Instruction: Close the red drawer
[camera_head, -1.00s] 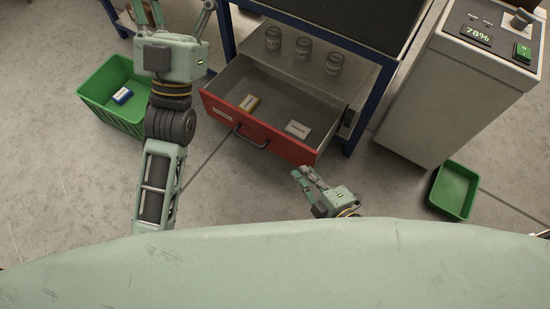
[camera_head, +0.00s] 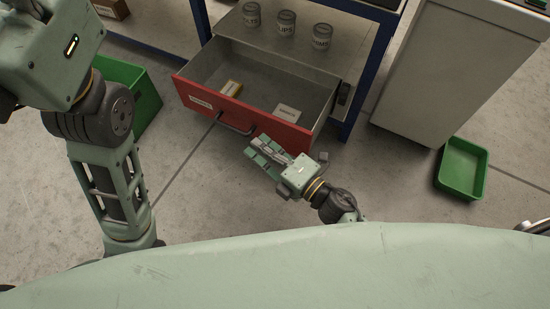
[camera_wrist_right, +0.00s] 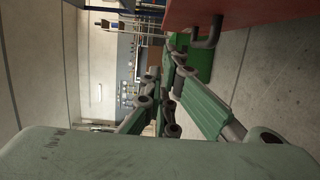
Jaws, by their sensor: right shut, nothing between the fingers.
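The red drawer (camera_head: 262,116) stands pulled out below the workbench, with its red front facing me. Its dark bar handle (camera_head: 236,128) is on the front. My right gripper (camera_head: 256,147) is shut and empty, just in front of the drawer front, right of the handle. Any contact cannot be told. In the right wrist view the red front (camera_wrist_right: 245,10) and handle (camera_wrist_right: 208,32) show at top right, beside the fingers. My left gripper's body (camera_head: 50,50) is at the upper left; its fingers are mostly cut off.
Three jars (camera_head: 286,23) stand on the surface above the drawer. A blue bench leg (camera_head: 359,90) is right of it. A grey cabinet (camera_head: 440,75) and a green bin (camera_head: 463,168) are further right. Another green bin (camera_head: 146,98) is partly behind my left arm.

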